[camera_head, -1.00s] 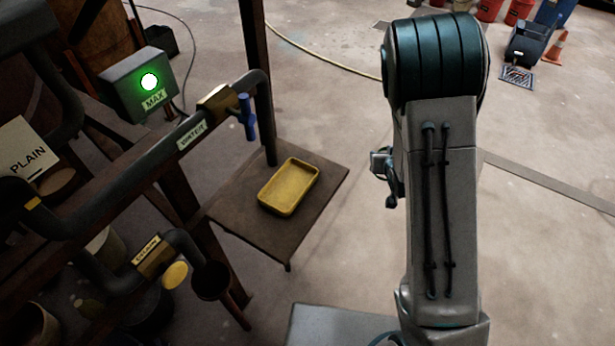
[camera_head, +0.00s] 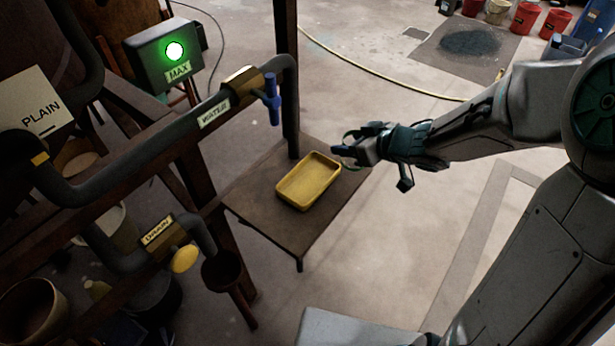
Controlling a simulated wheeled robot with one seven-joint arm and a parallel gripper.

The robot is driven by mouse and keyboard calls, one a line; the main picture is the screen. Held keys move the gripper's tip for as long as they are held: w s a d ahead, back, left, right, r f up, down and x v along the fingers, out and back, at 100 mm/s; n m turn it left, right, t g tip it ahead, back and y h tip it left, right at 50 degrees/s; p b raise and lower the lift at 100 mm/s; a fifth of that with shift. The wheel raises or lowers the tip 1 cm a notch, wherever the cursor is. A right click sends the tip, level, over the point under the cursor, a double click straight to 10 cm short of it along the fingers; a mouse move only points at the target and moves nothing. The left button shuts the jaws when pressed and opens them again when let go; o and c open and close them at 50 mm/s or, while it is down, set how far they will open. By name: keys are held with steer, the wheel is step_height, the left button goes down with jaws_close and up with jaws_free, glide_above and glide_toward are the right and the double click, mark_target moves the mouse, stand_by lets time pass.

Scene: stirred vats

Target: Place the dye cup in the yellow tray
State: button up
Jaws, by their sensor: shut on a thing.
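The yellow tray (camera_head: 309,203) lies on a small brown table, and no cup shows inside it. My gripper (camera_head: 346,150) comes in from the right, and its tip appears just past the tray's upper right corner. It looks higher than the tabletop, but the exact height is hard to tell. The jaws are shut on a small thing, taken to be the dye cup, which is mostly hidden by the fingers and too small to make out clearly.
The brown table (camera_head: 255,208) has bare wood around the tray. A water pipe with a blue valve handle (camera_head: 272,98) rises behind it on the left. A drain pipe with a yellow knob (camera_head: 185,259) is lower left. A green-lit MAX box (camera_head: 166,58) stands upper left.

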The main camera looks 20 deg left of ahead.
steer(key=a+f+b, duration=0.1)
steer(key=a+f, duration=0.1)
steer(key=a, duration=0.1)
steer(key=a+f+b, duration=0.2)
steer(key=a, duration=0.2)
steer(key=a+f+b, duration=0.2)
steer(key=a, duration=0.1)
steer(key=shift+a+f, duration=0.3)
steer(key=shift+a, duration=0.1)
steer(key=shift+f+b, duration=1.1)
steer(key=shift+f, duration=0.85)
steer(key=shift+f, duration=0.25)
steer(key=o, duration=1)
steer(key=shift+r, duration=0.1)
steer(key=shift+r, duration=0.1)
